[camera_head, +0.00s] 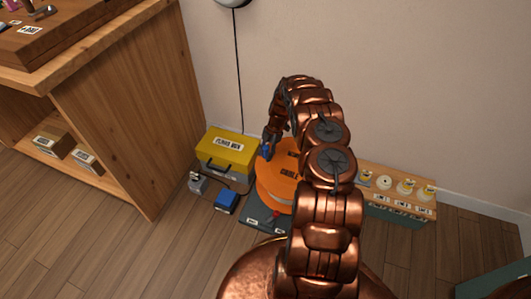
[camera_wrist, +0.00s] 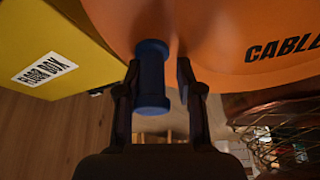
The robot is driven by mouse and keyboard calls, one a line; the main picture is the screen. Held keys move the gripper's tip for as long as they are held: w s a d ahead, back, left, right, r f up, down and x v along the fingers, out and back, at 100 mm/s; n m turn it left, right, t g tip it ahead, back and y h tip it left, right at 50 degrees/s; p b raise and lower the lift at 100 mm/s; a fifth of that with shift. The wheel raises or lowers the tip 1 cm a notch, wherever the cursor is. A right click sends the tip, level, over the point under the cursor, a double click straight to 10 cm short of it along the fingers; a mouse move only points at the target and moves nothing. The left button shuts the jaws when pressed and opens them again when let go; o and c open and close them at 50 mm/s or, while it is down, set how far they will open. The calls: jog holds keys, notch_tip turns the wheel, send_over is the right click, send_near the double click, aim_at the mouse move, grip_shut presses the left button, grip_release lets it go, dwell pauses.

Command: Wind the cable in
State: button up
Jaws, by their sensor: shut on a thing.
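The orange cable reel (camera_head: 272,182) stands on a dark base (camera_head: 252,216) on the floor by the wall, partly hidden behind my arm. Its face, lettered "CABLE", fills the top of the wrist view (camera_wrist: 225,50). A blue handle (camera_wrist: 152,75) sticks out from the reel near its left side; it also shows in the head view (camera_head: 265,153). My gripper (camera_wrist: 160,78) is shut on this blue handle, one finger on each side. The gripper also shows in the head view (camera_head: 268,146). I cannot make out any cable on the reel.
A yellow box (camera_head: 226,148) is close on the reel's left. A small blue box (camera_head: 226,201) and a grey item (camera_head: 198,182) sit before it. A dark cord (camera_head: 238,75) hangs down the wall. A rack of spools (camera_head: 400,192) is right, a wooden shelf (camera_head: 130,110) left.

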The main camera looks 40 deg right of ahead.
jog(key=o, duration=0.3)
jog(key=shift+d, duration=0.15)
jog(key=shift+o, duration=0.2)
jog(key=shift+w+a, duration=0.1)
jog(key=shift+a, duration=0.1)
jog(key=shift+r, duration=0.15)
jog(key=v, duration=1.1)
jog(key=shift+r, duration=0.35)
jog(key=shift+w+d, duration=0.1)
